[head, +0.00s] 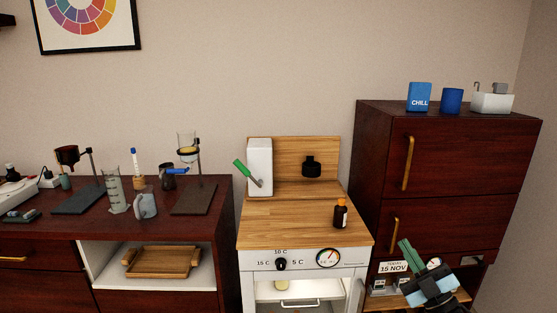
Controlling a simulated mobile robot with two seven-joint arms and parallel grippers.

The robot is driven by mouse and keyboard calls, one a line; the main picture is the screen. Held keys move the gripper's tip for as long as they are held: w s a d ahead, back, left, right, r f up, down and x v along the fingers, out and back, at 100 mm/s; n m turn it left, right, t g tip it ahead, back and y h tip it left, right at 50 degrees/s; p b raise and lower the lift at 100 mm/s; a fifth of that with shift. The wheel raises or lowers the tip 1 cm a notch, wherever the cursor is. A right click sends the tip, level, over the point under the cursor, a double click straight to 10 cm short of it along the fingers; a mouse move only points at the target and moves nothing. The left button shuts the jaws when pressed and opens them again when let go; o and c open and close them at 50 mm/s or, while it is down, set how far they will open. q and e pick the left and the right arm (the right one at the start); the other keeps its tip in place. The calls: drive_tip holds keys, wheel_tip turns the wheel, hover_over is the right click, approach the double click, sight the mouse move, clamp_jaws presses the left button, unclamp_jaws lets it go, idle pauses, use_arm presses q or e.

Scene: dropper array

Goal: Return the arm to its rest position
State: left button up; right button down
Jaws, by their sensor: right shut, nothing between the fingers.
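My right gripper (408,250) is low at the right, in front of the dark red cabinet (372,160). Its dark green fingers point up and to the left and are shut, with nothing held between them. The dark and light blue wrist part of my right arm (432,287) shows below them. The gripper is close to a small date sign reading 15 NOV (393,268), partly in front of the shelf there. My left gripper is not in view.
Glassware and stands, including a graduated cylinder (115,190), crowd the left cabinet. A wooden tray (165,273) sits in its niche.

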drive_tip(key=w+d+f+m+g+h, duration=0.2)
drive_tip(key=d+f+m+g+h, duration=0.2)
drive_tip(key=d+f+m+h, duration=0.25)
drive_tip(key=w+d+f+m+g+h, duration=0.3)
drive_tip(key=f+m+h, duration=0.3)
drive_tip(key=f+h, duration=0.25)
drive_tip(key=s+a+f+g+y, duration=0.1)
drive_tip(key=s+a+f+y, duration=0.1)
drive_tip(key=s+a+f, duration=0.55)
drive_tip(key=s+a+f+g+y, duration=0.1)
drive_tip(key=s+a+f+g, duration=0.15)
drive_tip(key=s+f, duration=0.85)
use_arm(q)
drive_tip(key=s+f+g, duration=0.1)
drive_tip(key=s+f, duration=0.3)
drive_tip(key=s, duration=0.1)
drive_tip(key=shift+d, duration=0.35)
use_arm(e)
drive_tip(key=s+a+f+g, duration=0.1)
drive_tip(key=s+a, duration=0.2)
drive_tip(key=s, duration=0.6)
drive_tip(key=s+a+y, duration=0.1)
drive_tip(key=s+a, duration=0.1)
drive_tip(key=s, duration=0.7)
drive_tip(key=s+a+f+g, duration=0.1)
drive_tip(key=s+a, duration=0.2)
drive_tip(key=s, duration=0.6)
drive_tip(key=shift+s+a+f+m+g+y, duration=0.15)
drive_tip(key=shift+a+f+m+g+y, duration=0.2)
drive_tip(key=shift+m+y, duration=0.1)
